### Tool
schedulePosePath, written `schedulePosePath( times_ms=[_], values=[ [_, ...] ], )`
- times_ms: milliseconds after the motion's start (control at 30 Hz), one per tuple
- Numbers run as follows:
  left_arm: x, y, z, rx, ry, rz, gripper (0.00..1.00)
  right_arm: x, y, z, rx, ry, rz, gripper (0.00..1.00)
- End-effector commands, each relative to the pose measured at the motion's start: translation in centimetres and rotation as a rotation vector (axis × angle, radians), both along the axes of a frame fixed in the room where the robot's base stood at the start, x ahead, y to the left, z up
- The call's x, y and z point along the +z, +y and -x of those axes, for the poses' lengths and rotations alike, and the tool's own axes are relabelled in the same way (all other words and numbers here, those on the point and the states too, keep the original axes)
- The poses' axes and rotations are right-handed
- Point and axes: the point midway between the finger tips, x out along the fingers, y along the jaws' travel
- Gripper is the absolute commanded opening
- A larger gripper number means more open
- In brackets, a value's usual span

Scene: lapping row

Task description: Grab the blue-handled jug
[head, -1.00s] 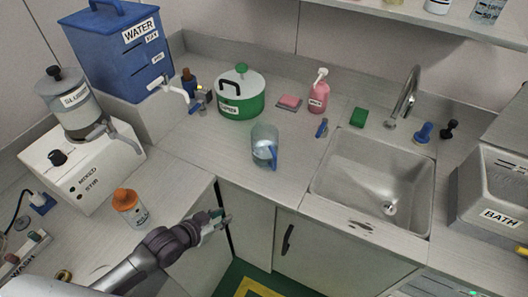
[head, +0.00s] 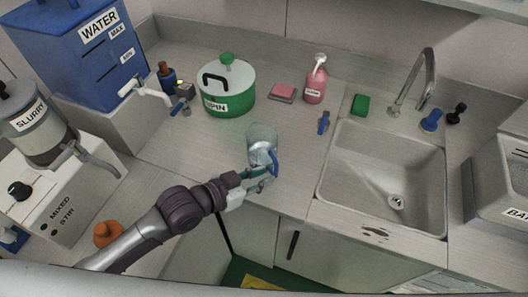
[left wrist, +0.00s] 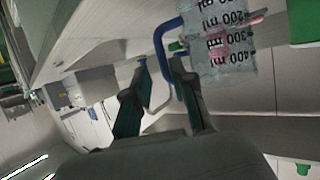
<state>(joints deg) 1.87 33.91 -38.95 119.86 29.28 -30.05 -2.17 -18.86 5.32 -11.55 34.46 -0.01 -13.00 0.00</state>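The clear jug (head: 262,136) with a blue handle stands on the counter left of the sink. Its handle faces the front of the counter, partly covered by my left gripper. In the left wrist view the jug (left wrist: 222,48) shows its millilitre marks, and its blue handle (left wrist: 158,48) reaches between my fingertips. My left gripper (head: 262,176) is at the handle; in the wrist view its two fingers (left wrist: 160,66) are apart, with the handle closer to the right-hand finger. I cannot tell whether that finger touches it. My right gripper is not in view.
A green SPIN pot (head: 227,90) stands behind left of the jug, and a water tank (head: 85,55) with a tap is further left. The sink (head: 385,180) is to the right. A pink soap bottle (head: 316,82) and small blue item (head: 323,123) stand nearby.

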Motion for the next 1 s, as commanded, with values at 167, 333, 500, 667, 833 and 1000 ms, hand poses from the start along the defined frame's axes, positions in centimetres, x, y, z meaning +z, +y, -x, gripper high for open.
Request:
schedulePosePath(
  times_ms=[167,333,500,667,833,1000],
  values=[
    [-0.4,-0.8,-0.8,0.000,0.000,0.001,0.25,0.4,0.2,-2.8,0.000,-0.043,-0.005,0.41],
    [-1.4,-2.5,-2.5,0.001,0.002,0.002,0.25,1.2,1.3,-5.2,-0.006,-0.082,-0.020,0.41],
    [-2.2,-3.7,-3.5,0.000,0.001,0.001,0.25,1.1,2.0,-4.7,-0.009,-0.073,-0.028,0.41],
    [-2.3,-3.8,-3.6,0.001,0.000,0.000,0.25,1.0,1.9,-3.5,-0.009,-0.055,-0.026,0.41],
    [-2.3,-3.8,-3.6,0.001,0.000,0.000,0.11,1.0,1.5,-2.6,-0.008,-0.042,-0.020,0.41],
    [-2.3,-3.8,-3.6,0.001,0.000,0.000,0.00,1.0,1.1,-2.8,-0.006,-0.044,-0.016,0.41]
  ],
)
